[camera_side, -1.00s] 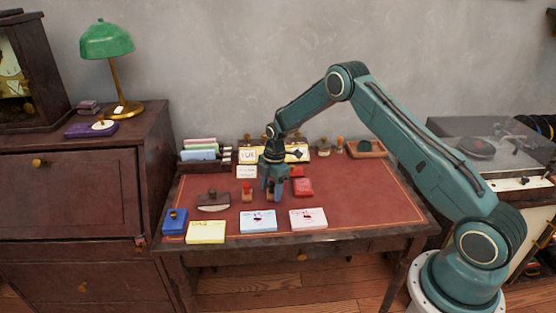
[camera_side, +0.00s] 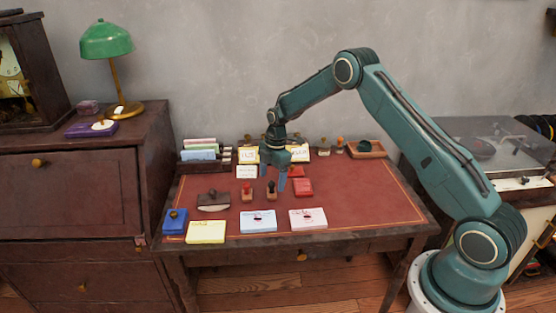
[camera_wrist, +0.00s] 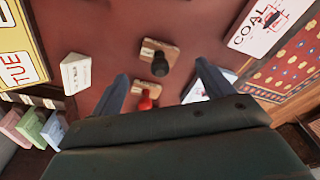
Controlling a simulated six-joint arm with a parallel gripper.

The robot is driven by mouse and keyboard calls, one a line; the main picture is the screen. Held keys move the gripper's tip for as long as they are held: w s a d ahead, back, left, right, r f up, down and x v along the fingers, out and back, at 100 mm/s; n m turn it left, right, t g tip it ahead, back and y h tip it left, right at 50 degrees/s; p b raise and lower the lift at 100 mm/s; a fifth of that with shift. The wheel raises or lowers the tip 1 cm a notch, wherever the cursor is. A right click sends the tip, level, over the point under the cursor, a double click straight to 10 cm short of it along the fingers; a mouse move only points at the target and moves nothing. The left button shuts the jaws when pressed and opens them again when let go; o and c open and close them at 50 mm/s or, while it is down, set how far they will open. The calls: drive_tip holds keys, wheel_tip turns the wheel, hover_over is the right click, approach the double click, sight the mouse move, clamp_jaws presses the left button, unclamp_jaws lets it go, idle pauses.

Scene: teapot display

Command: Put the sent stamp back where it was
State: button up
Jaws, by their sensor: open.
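A stamp with a dark handle (camera_side: 271,191) stands upright on the red desk top, and it also shows in the wrist view (camera_wrist: 160,64). A red-handled stamp (camera_side: 247,191) stands just left of it and shows in the wrist view (camera_wrist: 147,99). I cannot read which is the sent stamp. My gripper (camera_side: 273,184) is open and empty, above and behind the dark-handled stamp. In the wrist view its fingers (camera_wrist: 162,74) lie either side of that stamp, apart from it.
A red ink pad (camera_side: 303,187) is right of the stamps, and a rocker blotter (camera_side: 212,201) is left. Yellow (camera_side: 206,232), light blue (camera_side: 258,221) and pale pink (camera_side: 308,218) card stacks line the front, beside a blue pad (camera_side: 174,221). A calendar and letter rack (camera_side: 202,160) stand behind.

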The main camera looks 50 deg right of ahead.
wheel_tip(320, 180, up, 8)
drive_tip(key=shift+s+d+f, duration=0.15)
drive_tip(key=shift+d+f, duration=0.05)
drive_tip(key=shift+d, duration=0.25)
idle(0.4)
wheel_tip(320, 180, up, 13)
drive_tip(key=m+t, duration=0.1)
drive_tip(key=m, duration=0.3)
hover_over(275, 190)
drive_tip(key=s+a, duration=0.5)
drive_tip(key=s, duration=0.1)
drive_tip(key=s+a+r+m+t+h, duration=0.15)
drive_tip(key=s+a+r+m, duration=0.25)
drive_tip(key=s+r, duration=0.55)
drive_tip(key=s+a+m+t, duration=0.1)
drive_tip(key=s+a+m, duration=0.1)
drive_tip(key=s, duration=0.9)
drive_tip(key=s+a+m+t, duration=0.1)
drive_tip(key=s+m, duration=0.4)
drive_tip(key=s, duration=0.6)
drive_tip(key=shift+s+a+f+t, duration=0.15)
drive_tip(key=shift+a+t, duration=0.2)
drive_tip(key=shift+a, duration=0.05)
